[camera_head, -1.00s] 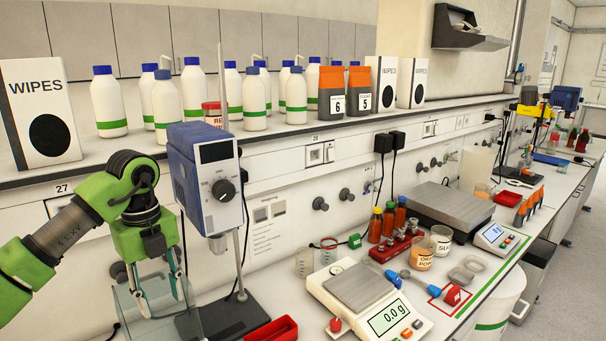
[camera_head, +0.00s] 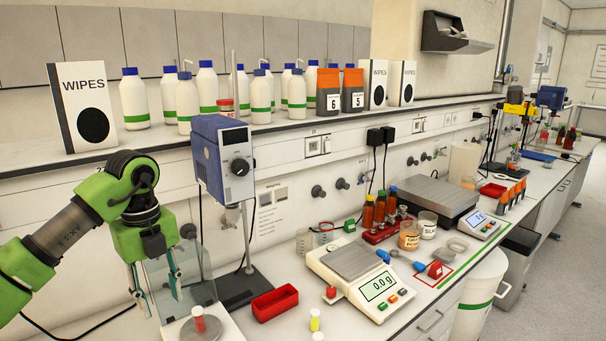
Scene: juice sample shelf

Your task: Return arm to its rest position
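My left arm (camera_head: 75,222) is green and grey and comes in from the left. It bends at a dark elbow-like joint and points its gripper downward. My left gripper (camera_head: 155,292) has two thin teal-grey fingers that hang apart, with nothing seen between them. It hangs in front of a clear glass balance shield (camera_head: 198,272) in the picture; I cannot tell whether it touches it. My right gripper is not in view.
A blue overhead stirrer (camera_head: 223,158) stands right of my arm. A red tray (camera_head: 275,302), yellow vial (camera_head: 315,319) and white scale (camera_head: 361,275) follow rightward. Bottles and a wipes box (camera_head: 85,105) line the shelf.

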